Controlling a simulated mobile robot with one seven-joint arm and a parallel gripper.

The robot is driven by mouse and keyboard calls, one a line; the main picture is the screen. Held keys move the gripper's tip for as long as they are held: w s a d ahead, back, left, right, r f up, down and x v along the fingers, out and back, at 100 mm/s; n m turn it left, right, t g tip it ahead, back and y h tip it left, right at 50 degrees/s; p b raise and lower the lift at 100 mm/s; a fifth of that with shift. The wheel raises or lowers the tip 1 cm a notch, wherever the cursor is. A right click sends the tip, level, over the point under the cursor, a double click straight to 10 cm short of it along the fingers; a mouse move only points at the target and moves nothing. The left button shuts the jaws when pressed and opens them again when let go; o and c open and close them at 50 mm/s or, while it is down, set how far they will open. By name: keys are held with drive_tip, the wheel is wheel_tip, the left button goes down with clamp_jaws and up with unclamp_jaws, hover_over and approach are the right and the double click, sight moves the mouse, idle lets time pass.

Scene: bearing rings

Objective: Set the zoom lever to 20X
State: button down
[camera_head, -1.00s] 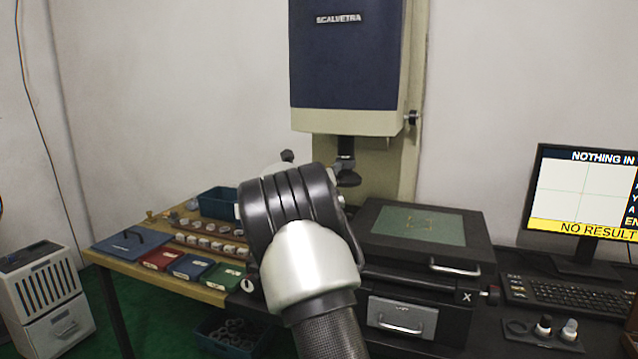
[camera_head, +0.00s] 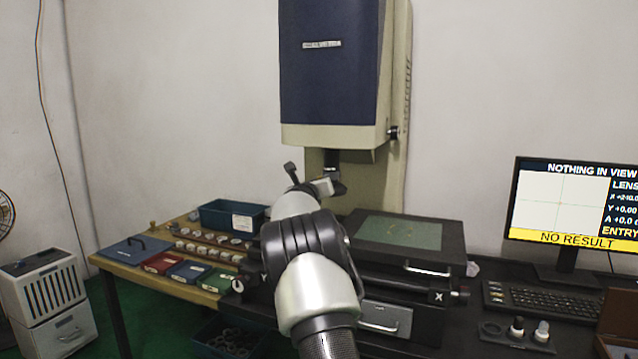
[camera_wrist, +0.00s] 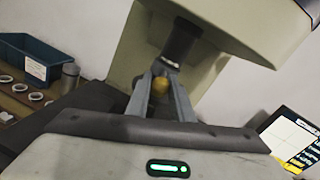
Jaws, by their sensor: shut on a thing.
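The measuring machine's blue and cream head (camera_head: 335,65) stands over the stage, with a dark lens barrel (camera_head: 332,163) below it. In the wrist view the barrel (camera_wrist: 181,45) is just beyond my fingertips. My gripper (camera_wrist: 160,91) is shut on this knob. In the head view my gripper (camera_head: 328,186) is at the lens barrel, partly hidden by my arm. The zoom markings and the lever's setting cannot be read.
The stage's glass plate (camera_head: 400,230) lies below and right of the lens. A monitor (camera_head: 570,205) shows "NOTHING IN VIEW" and "NO RESULT"; its lens value is cut off. A blue bin (camera_head: 230,216), rings and coloured boxes cover the left table. Air beside the lens is free.

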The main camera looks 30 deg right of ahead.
drive_tip(key=c, duration=1.5)
unclamp_jaws()
drive_tip(key=shift+c, duration=0.2)
drive_tip(key=b+v, duration=0.2)
drive_tip(key=v, duration=1.5)
drive_tip(key=shift+s+a+r, duration=0.15)
drive_tip(key=shift+a, duration=0.05)
